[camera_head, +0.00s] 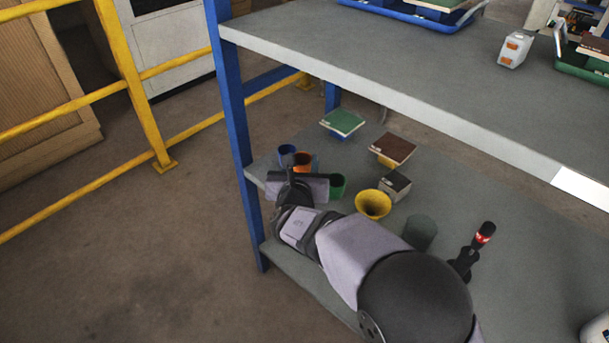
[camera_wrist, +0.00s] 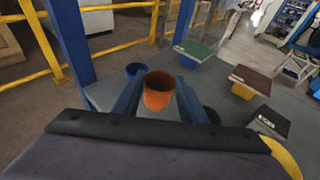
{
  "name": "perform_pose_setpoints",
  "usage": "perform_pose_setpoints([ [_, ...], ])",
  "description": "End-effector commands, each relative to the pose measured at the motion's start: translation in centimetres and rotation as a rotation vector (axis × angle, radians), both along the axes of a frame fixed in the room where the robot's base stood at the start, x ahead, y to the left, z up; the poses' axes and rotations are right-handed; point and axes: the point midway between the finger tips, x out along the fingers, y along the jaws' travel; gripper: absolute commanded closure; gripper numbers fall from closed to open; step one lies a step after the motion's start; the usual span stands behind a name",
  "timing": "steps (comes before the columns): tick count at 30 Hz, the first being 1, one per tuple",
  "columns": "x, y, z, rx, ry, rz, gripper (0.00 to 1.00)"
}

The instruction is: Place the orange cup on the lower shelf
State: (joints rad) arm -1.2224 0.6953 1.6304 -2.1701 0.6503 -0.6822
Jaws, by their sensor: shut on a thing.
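The orange cup (camera_wrist: 159,93) is between the two fingers of my gripper (camera_wrist: 158,100) in the wrist view, upright with its open top showing. My gripper is shut on it. In the head view the orange cup (camera_head: 303,161) shows just beyond my gripper (camera_head: 296,177), which hides part of it. The cup is over the left end of the lower shelf (camera_head: 300,142). I cannot tell whether its base touches the shelf.
A blue cup (camera_head: 287,155) is close on the left and a green cup (camera_head: 337,186) close on the right. A yellow cup (camera_head: 373,204), a grey-green cup (camera_head: 420,232) and several tile stacks (camera_head: 342,123) stand farther right. A blue post (camera_head: 232,110) and the upper shelf (camera_head: 400,70) bound the space.

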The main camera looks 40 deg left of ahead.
Motion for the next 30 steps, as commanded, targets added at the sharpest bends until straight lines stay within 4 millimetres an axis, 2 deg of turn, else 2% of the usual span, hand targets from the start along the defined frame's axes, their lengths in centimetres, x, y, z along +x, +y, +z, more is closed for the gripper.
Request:
perform_pose_setpoints([
  [5,0.0,0.0,-0.2,0.001,-0.001,0.0,0.86],
  [15,0.0,0.0,-3.7,-0.001,-0.001,0.001,0.86],
  [28,0.0,0.0,-4.0,0.003,-0.002,0.0,0.86],
  [29,0.0,0.0,-4.0,0.001,-0.001,0.0,0.6],
  [30,0.0,0.0,-4.0,0.001,-0.001,0.0,0.5],
])
